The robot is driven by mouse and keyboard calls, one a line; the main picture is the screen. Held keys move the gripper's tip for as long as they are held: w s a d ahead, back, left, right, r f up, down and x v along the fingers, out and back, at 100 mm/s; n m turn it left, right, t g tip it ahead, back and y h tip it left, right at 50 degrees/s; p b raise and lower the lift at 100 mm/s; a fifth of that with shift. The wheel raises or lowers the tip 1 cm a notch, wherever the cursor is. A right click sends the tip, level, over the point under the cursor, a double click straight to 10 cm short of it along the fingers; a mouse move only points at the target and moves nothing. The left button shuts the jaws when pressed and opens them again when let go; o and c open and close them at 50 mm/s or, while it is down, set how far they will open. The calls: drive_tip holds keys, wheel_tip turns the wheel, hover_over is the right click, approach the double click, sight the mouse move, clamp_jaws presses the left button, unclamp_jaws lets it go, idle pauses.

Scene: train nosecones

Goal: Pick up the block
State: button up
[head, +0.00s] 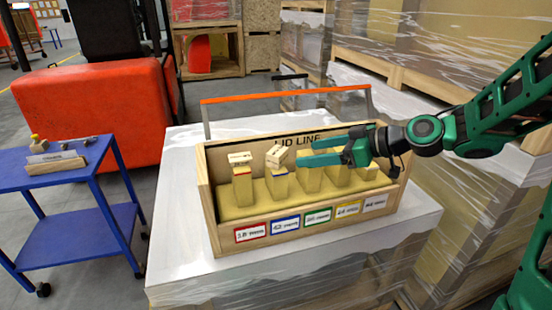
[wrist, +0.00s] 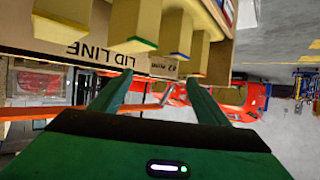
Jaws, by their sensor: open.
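A small pale wooden block (head: 277,156) with dark lettering sits tilted on the blue-edged post in the wooden box (head: 208,213). Another lettered block (head: 240,158) sits on the red-edged post at the left. My green gripper (head: 306,151) is over the box, its fingers pointing left toward the tilted block. The fingers are open and I see nothing held. In the wrist view, where the scene appears upside down, a lettered block (wrist: 160,64) shows between and beyond the fingertips (wrist: 157,80). I cannot tell the exact gap. The posts at the right are partly hidden by my gripper.
The box has coloured labels in front, LID LINE lettering inside its back wall and an orange-topped bar (head: 285,93) behind. It stands on a white-wrapped surface (head: 178,262). Wrapped pallets are at the right.

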sight(284, 155)
drive_tip(key=shift+y, duration=0.3)
drive_tip(key=x, duration=0.5)
drive_tip(key=shift+a+r, duration=0.3)
drive_tip(key=shift+a, duration=0.1)
drive_tip(key=shift+x, duration=3)
drive_tip(key=shift+s+f, duration=0.15)
drive_tip(key=shift+s, duration=0.05)
drive_tip(key=c, duration=1.2)
